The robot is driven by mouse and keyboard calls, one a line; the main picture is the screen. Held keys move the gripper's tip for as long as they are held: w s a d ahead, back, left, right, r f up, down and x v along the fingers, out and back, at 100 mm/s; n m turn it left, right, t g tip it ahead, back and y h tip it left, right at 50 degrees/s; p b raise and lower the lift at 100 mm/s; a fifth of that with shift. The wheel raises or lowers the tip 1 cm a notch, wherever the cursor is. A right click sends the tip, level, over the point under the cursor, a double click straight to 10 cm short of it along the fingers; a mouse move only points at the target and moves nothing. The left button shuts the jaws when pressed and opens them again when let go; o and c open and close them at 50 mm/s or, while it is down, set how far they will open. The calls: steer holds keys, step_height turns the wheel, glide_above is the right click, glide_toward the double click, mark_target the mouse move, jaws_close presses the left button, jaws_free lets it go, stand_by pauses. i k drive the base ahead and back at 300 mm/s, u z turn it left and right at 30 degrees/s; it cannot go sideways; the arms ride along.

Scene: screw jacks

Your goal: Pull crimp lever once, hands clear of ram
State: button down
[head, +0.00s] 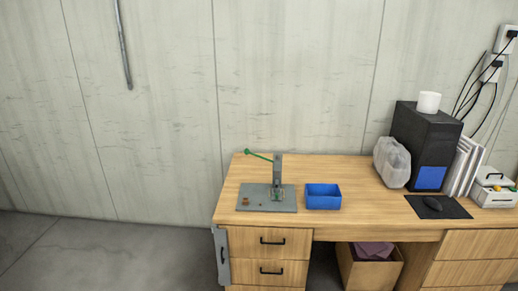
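A crimp press (277,175) with a grey upright column stands on a grey base plate (254,197) at the left end of the wooden desk. Its green lever (259,156) reaches out from the column to the upper left and ends in a green knob. The ram area low on the column is too small to make out in detail. A small reddish-brown piece (246,201) lies on the plate's left part. My gripper is not in view.
A blue open bin (323,197) stands right of the press on the desk (366,206). Floor at left is clear.

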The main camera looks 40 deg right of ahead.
mark_target(247, 151)
steer(key=u, duration=0.05)
steer(key=i, duration=1)
steer(key=z, duration=0.05)
